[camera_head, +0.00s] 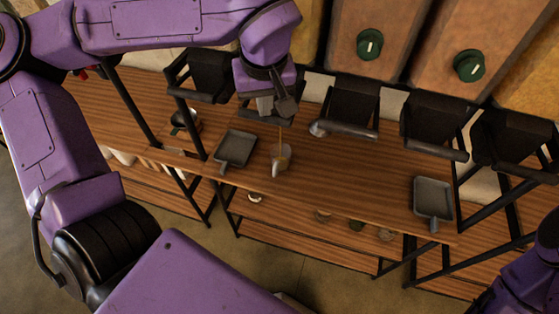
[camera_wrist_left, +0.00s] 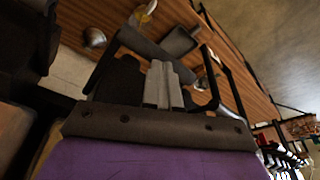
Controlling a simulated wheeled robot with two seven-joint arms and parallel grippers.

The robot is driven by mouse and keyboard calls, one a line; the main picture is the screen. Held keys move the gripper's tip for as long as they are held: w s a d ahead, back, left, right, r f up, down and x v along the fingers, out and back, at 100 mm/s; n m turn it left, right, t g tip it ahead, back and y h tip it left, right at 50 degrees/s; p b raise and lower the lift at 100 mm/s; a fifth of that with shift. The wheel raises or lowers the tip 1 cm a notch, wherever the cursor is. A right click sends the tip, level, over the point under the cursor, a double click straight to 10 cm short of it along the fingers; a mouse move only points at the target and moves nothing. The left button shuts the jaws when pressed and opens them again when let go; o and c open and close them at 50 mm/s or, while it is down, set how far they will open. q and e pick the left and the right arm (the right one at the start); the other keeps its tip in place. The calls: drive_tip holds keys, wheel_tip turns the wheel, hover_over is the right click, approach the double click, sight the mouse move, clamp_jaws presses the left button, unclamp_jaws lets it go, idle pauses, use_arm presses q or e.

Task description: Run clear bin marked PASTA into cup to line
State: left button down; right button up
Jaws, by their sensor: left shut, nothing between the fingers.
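A small pale cup (camera_head: 282,160) stands on the wooden counter, below and close to my left gripper; yellowish matter shows at it. It also shows in the left wrist view (camera_wrist_left: 141,16). A thin yellowish vertical streak (camera_head: 279,139) shows just above the cup. My left gripper (camera_head: 266,106) is shut and empty, in front of the row of black spouts; its fingers are together in the wrist view (camera_wrist_left: 162,70). No PASTA label or cup line is readable. My left arm hides part of the bin row. My right gripper is out of view.
Bins with brown-orange fronts and green knobs (camera_head: 370,44) stand behind the black spouts (camera_head: 350,103). Grey trays lie on the counter at left (camera_head: 236,149) and right (camera_head: 433,198). A metal round vessel (camera_head: 319,128) sits under a spout. The counter between cup and right tray is clear.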

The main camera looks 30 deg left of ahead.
use_arm(q)
drive_tip(key=shift+f, duration=0.4)
drive_tip(key=shift+w+f, duration=0.15)
drive_tip(key=shift+f, duration=0.35)
idle(0.3)
drive_tip(key=shift+a, duration=0.1)
idle(1.3)
drive_tip(key=v, duration=0.4)
drive_tip(key=a+v, duration=0.1)
drive_tip(key=v, duration=0.1)
drive_tip(key=shift+w+d+r, duration=0.1)
drive_tip(key=shift+w+r, duration=0.2)
drive_tip(key=shift+r, duration=0.1)
